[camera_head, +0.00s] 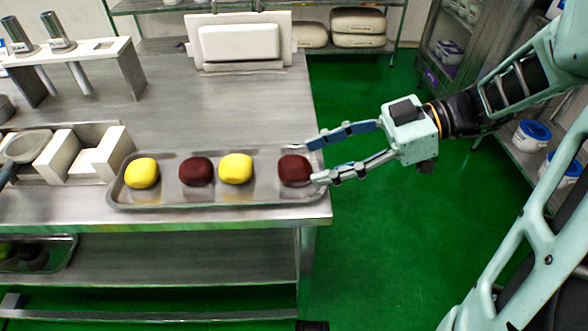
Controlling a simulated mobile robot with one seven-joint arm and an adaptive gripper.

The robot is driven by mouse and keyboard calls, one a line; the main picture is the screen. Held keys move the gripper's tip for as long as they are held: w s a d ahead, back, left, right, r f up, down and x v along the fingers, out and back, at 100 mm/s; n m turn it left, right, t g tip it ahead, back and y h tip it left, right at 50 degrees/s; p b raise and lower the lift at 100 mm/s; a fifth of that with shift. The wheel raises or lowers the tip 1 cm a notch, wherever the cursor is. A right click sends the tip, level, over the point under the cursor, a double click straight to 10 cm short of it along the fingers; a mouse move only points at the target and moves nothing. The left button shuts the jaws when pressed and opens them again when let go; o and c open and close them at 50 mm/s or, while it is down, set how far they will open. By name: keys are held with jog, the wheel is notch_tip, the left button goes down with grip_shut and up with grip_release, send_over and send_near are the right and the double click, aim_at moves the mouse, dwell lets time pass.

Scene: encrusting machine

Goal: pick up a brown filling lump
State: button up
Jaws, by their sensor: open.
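A brown filling lump (294,169) lies at the right end of a metal tray (220,199) on the steel table. A second brown lump (196,171) lies left of the middle of the tray. Two yellow lumps lie in the same row, one at the left end (141,172) and one right of the middle (235,168). My gripper (314,162) comes in from the right with its fingers spread. Its fingertips are at the right-hand brown lump, one behind it and one at its near right side. I cannot tell whether they touch it.
A white rack with metal tubes (75,55) stands at the back left. White blocks and a bowl sit in a box (70,155) left of the tray. A white panel (240,42) stands at the back. Green floor lies right of the table.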

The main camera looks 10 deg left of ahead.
aim_at(306, 164)
jog(key=x, duration=0.5)
jog(key=shift+w+a+f+b, duration=0.1)
jog(key=shift+a+f+b, duration=0.25)
jog(key=shift+b, duration=0.05)
jog(key=c, duration=1)
